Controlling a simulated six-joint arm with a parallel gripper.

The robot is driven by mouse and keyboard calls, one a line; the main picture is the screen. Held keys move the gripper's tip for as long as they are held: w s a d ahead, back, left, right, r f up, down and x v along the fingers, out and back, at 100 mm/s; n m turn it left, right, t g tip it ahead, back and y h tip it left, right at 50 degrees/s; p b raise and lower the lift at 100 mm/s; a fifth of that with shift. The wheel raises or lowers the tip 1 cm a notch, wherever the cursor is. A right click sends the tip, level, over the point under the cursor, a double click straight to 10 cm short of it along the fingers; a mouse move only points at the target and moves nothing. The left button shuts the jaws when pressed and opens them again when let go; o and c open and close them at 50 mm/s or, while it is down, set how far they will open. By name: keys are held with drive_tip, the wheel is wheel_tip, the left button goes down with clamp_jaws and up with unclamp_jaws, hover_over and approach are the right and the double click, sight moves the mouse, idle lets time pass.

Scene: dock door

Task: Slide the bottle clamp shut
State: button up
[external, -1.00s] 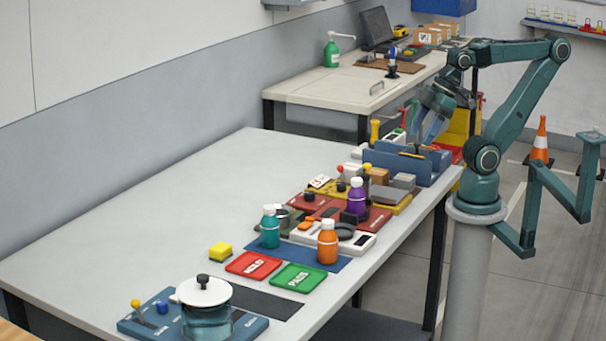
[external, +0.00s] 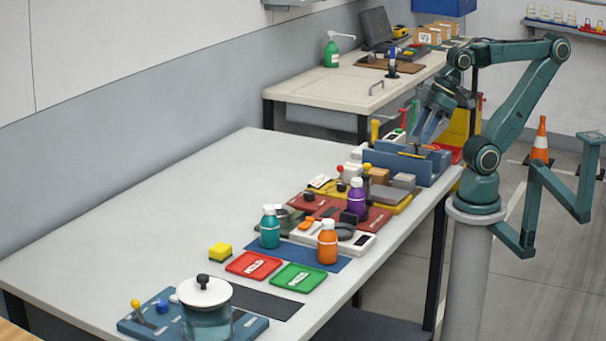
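A purple bottle (external: 356,203) with a white cap stands upright by a dark block on a red base (external: 377,219). This may be the bottle clamp, but its jaws are too small to tell open from shut. A teal bottle (external: 270,228) and an orange bottle (external: 327,243) stand upright nearer the camera, apart from it. My gripper (external: 417,142) points down over the blue walled fixture (external: 433,166) at the far right end of the table, beyond the purple bottle. Its fingertips are small and partly hidden, so I cannot tell whether it is open or holding anything.
A yellow base (external: 393,209) with box-like blocks lies between the fixture and the red base. The table's left side is clear.

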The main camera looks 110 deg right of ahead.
drive_tip(key=shift+w+d+r+m, duration=0.1)
drive_tip(key=shift+w+d+m, duration=0.15)
drive_tip(key=shift+m, duration=0.25)
drive_tip(key=c, duration=0.7)
drive_tip(key=shift+w+d+r+m+g, duration=0.1)
drive_tip(key=shift+w+d+m+g, duration=0.15)
drive_tip(key=shift+m, duration=0.3)
drive_tip(key=shift+w+d+r+m+g, duration=0.15)
drive_tip(key=shift+w+m, duration=0.15)
drive_tip(key=shift+m, duration=0.25)
clamp_jaws()
drive_tip(key=w+d+f+m+g+y, duration=0.1)
drive_tip(key=d+m+g+y, duration=0.1)
drive_tip(key=d+m, duration=1.8)
drive_tip(key=shift+w+d+f+m+g+y, duration=0.15)
drive_tip(key=shift+w+d+m+g+y, duration=0.2)
drive_tip(key=shift+m, duration=0.65)
